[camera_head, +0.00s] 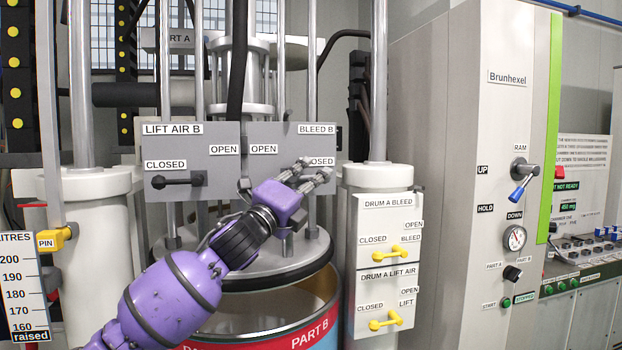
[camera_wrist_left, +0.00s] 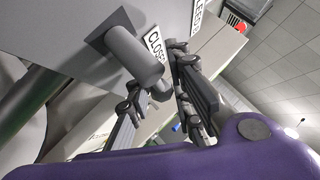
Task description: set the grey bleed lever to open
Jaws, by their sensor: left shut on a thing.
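The grey bleed lever (camera_wrist_left: 132,52) shows in the left wrist view as a thick grey cylinder on a dark square base. The BLEED B panel (camera_head: 290,186) carries OPEN at its left and CLOSED at its right. My left gripper (camera_head: 313,170) is at the CLOSED side, just below that label, and hides the lever in the head view. In the left wrist view its fingers (camera_wrist_left: 158,88) are at the lever's outer end, shut on it. The exact contact is partly hidden. My right gripper is not in view.
The LIFT AIR B panel (camera_head: 220,163) with a black lever (camera_head: 178,181) is just left. Yellow levers (camera_head: 391,255) sit on the drum A panels at right. A drum (camera_head: 270,338) and its round plate are below my arm. Vertical rods stand close behind the panels.

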